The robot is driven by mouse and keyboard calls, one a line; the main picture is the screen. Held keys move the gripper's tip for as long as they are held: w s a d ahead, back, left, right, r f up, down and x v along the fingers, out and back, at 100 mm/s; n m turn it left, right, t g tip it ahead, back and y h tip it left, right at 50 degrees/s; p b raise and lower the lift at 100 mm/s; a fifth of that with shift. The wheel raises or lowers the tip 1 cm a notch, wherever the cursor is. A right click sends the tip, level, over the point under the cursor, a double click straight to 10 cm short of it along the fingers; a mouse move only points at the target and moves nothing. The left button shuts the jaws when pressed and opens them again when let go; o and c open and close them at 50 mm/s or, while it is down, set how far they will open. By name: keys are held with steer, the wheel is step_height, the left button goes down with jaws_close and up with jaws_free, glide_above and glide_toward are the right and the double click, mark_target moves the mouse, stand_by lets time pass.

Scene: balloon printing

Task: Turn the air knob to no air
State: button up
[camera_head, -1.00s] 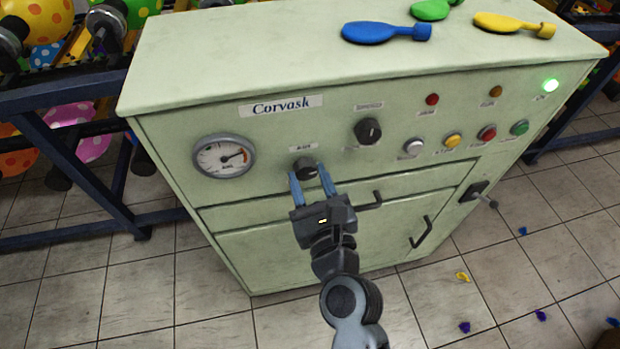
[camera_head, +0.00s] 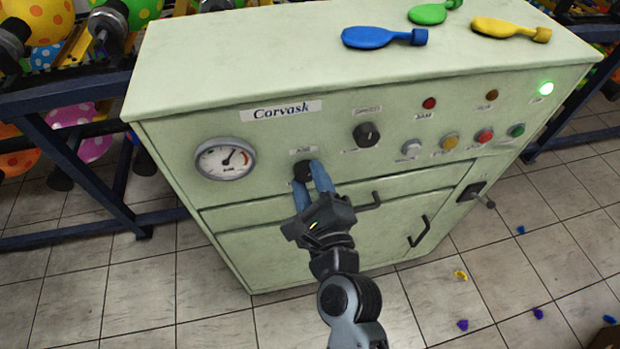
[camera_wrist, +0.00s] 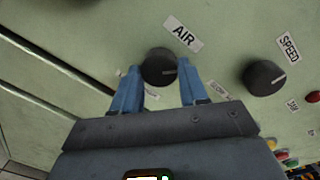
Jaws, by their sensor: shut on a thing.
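The black air knob (camera_head: 302,172) is on the front panel of the pale green machine (camera_head: 215,100), below and right of a round pressure gauge (camera_head: 225,160). The gauge needle points up and slightly right. In the wrist view, the air knob (camera_wrist: 159,67) sits under the AIR label (camera_wrist: 183,35), its white mark pointing right. My gripper (camera_head: 308,177) is shut on the air knob, one blue finger on each side; it also shows in the wrist view (camera_wrist: 158,80). The fingers partly hide the knob in the head view.
The black speed knob (camera_head: 366,134) is right of the air knob, with several coloured buttons and lamps beyond. A drawer and door with black handles (camera_head: 420,231) lie below. Blue, green and yellow balloons (camera_head: 384,38) lie on top. A dark rack (camera_head: 75,170) stands at left.

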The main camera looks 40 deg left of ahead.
steer(key=n, duration=0.5)
steer(key=shift+p, duration=0.4)
steer(key=n, duration=0.4)
steer(key=shift+s+n+h, duration=0.1)
steer(key=shift+n+h, duration=0.2)
steer(key=n+p, duration=0.1)
steer(key=n, duration=0.3)
steer(key=shift+r+t, duration=0.1)
steer(key=shift+t, duration=0.3)
steer(key=n+p, duration=0.1)
steer(key=n, duration=0.3)
steer(key=shift+n, duration=0.3)
steer(key=n, duration=0.3)
steer(key=shift+f+t+h+b, duration=0.25)
steer(key=shift+t+h+b, duration=0.05)
steer(key=shift+b, duration=0.05)
steer(key=n+b, duration=0.1)
steer(key=n, duration=0.1)
steer(key=n+b, duration=0.1)
steer(key=n, duration=0.2)
steer(key=shift+s+a, duration=0.15)
steer(key=n, duration=0.4)
steer(key=shift+n+y, duration=0.4)
steer(key=shift+n, duration=1.7)
